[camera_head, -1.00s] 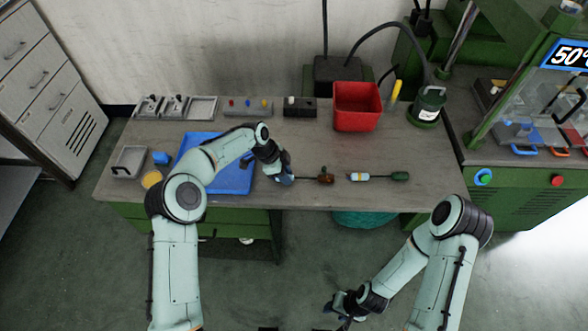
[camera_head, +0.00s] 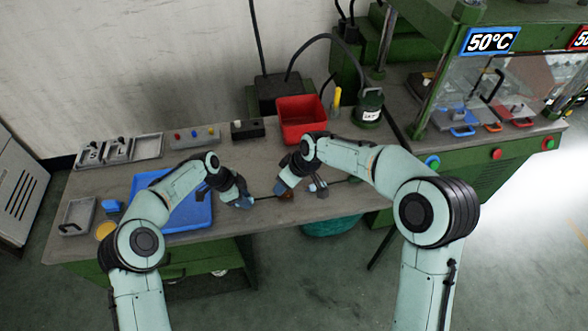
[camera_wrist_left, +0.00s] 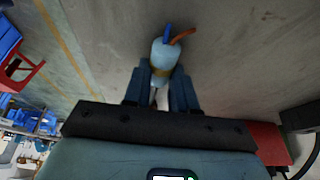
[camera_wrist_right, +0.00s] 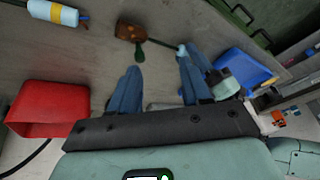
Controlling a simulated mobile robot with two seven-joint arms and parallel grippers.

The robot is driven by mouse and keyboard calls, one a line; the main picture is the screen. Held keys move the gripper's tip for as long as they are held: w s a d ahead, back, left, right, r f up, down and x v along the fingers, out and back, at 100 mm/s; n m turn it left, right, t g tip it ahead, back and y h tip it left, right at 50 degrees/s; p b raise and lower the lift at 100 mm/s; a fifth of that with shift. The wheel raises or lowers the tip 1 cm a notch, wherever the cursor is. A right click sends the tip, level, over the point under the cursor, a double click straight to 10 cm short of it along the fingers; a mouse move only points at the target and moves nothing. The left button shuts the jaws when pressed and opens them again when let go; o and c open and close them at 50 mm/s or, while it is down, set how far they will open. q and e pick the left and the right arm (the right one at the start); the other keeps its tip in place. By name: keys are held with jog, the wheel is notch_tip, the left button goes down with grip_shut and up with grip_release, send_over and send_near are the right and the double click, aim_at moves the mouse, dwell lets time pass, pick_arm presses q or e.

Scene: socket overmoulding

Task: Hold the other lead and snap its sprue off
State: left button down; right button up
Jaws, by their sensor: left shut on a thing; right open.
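My left gripper (camera_head: 240,201) is shut on the pale blue body (camera_wrist_left: 163,56) of a lead; blue and orange wire ends stick out beyond the fingers in the left wrist view. Its dark cable runs right to a brown moulded block (camera_head: 286,195). In the right wrist view the brown block (camera_wrist_right: 130,32) carries a small greenish-brown stub (camera_wrist_right: 139,53), apparently the sprue. My right gripper (camera_wrist_right: 160,66) is open and empty, pointed toward this block and apart from it. In the head view its fingers partly hide the block. A second lead's pale blue body with yellow band (camera_wrist_right: 55,12) lies beyond.
A red bin (camera_head: 301,121) stands behind the right gripper. A blue tray (camera_head: 200,215) lies beneath the left arm. Grey trays and a button box (camera_head: 195,137) line the back.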

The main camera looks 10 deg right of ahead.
notch_tip(320, 180, up, 3)
jog(key=w+d+n, duration=0.1)
jog(key=d, duration=0.2)
jog(key=shift+h, duration=0.4)
jog(key=x, duration=1.1)
jog(key=shift+w+a+f, duration=0.15)
jog(key=shift+w+a, duration=0.2)
jog(key=shift+w, duration=0.1)
grip_shut()
jog(key=shift+d, duration=0.3)
